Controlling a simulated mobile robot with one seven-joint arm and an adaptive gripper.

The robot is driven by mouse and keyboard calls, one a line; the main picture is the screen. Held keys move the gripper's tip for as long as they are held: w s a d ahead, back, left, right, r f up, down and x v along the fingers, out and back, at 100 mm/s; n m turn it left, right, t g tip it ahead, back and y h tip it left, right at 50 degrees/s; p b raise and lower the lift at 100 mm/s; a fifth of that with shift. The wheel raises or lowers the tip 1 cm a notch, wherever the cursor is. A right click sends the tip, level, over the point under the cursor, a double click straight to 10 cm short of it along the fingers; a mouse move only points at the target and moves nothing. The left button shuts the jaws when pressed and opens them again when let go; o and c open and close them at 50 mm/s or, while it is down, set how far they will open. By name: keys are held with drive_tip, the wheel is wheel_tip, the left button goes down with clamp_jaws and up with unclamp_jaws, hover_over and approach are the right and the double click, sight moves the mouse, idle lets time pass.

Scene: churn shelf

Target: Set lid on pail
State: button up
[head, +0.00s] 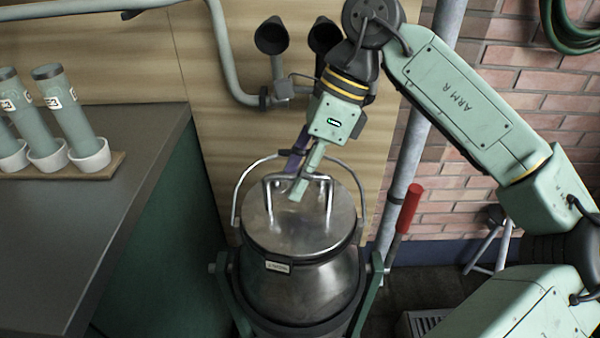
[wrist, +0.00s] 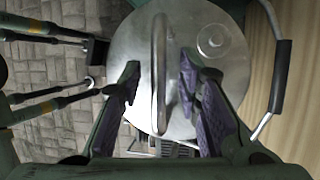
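The steel pail (head: 305,287) stands upright in a green cradle. The round steel lid (head: 265,234) lies over its mouth; I cannot tell whether it is fully seated. The lid's raised bar handle (head: 329,202) stands on top. My gripper (head: 298,192) points down at this handle from above. In the wrist view the lid (wrist: 215,75) fills the middle, and its handle (wrist: 160,70) runs between my gripper's fingers (wrist: 160,85). The purple-padded fingers are open, with a gap on both sides of the handle. The lid's lower edge is partly hidden by my fingers.
The pail's wire bail (head: 238,195) arches up behind my gripper; its dark grip (wrist: 281,75) shows at right in the wrist view. A grey counter (head: 90,225) with bottles in a rack (head: 70,165) stands left. A red-handled tool (head: 408,208) leans right of the pail.

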drive_tip(key=v, duration=1.2)
